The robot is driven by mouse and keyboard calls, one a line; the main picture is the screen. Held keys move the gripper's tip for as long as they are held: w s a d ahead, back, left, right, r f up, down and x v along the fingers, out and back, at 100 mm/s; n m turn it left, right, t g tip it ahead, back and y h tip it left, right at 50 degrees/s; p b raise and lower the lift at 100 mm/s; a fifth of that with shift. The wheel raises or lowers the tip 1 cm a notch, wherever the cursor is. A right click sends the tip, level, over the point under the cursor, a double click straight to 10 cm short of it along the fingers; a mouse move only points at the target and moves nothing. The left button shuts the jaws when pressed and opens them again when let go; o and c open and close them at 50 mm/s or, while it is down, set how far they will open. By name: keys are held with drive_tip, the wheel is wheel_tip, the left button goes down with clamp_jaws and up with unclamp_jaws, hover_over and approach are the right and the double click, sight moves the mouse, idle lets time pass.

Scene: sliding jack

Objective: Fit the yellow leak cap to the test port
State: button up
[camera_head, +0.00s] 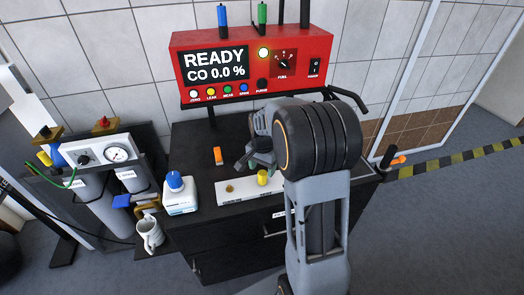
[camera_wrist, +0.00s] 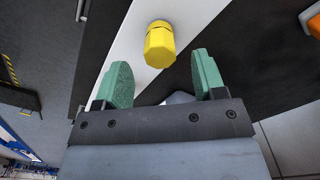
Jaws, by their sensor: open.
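The yellow leak cap (camera_head: 263,177) stands on a white strip (camera_head: 240,196) on the dark cabinet top. In the wrist view the faceted yellow cap (camera_wrist: 159,45) sits ahead of my gripper, between the lines of its two green fingers. My gripper (camera_wrist: 160,66) is open and empty, with the cap apart from both fingers. In the head view my gripper (camera_head: 251,162) is just behind the cap, partly hidden by my wrist. A red analyser (camera_head: 245,65) reads READY, CO 0.0 %. I cannot tell for certain which fitting is the test port.
A small brass piece (camera_head: 229,188) sits on the strip, left of the cap. An orange item (camera_head: 218,156) stands behind it. A white bottle with a blue cap (camera_head: 179,195) is at the left edge. A mug (camera_head: 149,234) and gauge panel (camera_head: 100,155) are further left.

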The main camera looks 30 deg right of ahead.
sight(262, 172)
wheel_tip(262, 172, up, 10)
idle(0.4)
drive_tip(key=s+a+r+n+t+p, duration=0.1)
drive_tip(key=s+a+n, duration=0.4)
drive_tip(key=s, duration=0.3)
drive_tip(key=s+a+n+t+p, duration=0.1)
drive_tip(key=s+a+n+t, duration=0.1)
drive_tip(key=s+a+n, duration=0.3)
drive_tip(key=s+n, duration=0.1)
drive_tip(key=s, duration=0.2)
drive_tip(key=shift+r+t, duration=0.3)
drive_tip(key=shift+r, duration=0.1)
idle(1.2)
